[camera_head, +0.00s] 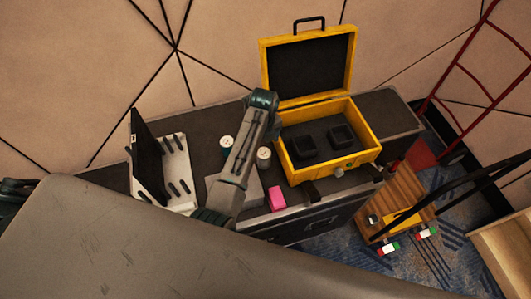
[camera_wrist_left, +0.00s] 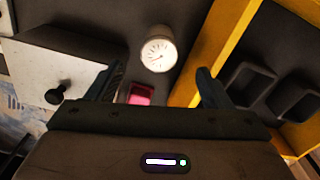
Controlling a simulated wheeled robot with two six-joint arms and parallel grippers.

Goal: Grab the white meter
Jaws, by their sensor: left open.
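The white meter (camera_wrist_left: 158,50) is a short white cylinder with a round dial. In the left wrist view it stands upright beyond my left gripper (camera_wrist_left: 157,88), between and past the two dark fingers. The fingers are spread wide with nothing held between them, and the meter is apart from them. In the head view a white cylinder (camera_head: 264,158) stands beside the yellow case, partly behind my left arm, its dial not readable. My left arm crosses the head view there, and I cannot make out the fingers clearly. My right gripper is not in view.
The open yellow case (camera_head: 362,143) stands close right of the meter. A pink block (camera_head: 276,198) lies on the near side. Another pale cylinder (camera_head: 226,142) and a white panel with dark slots (camera_head: 178,165) are to the left.

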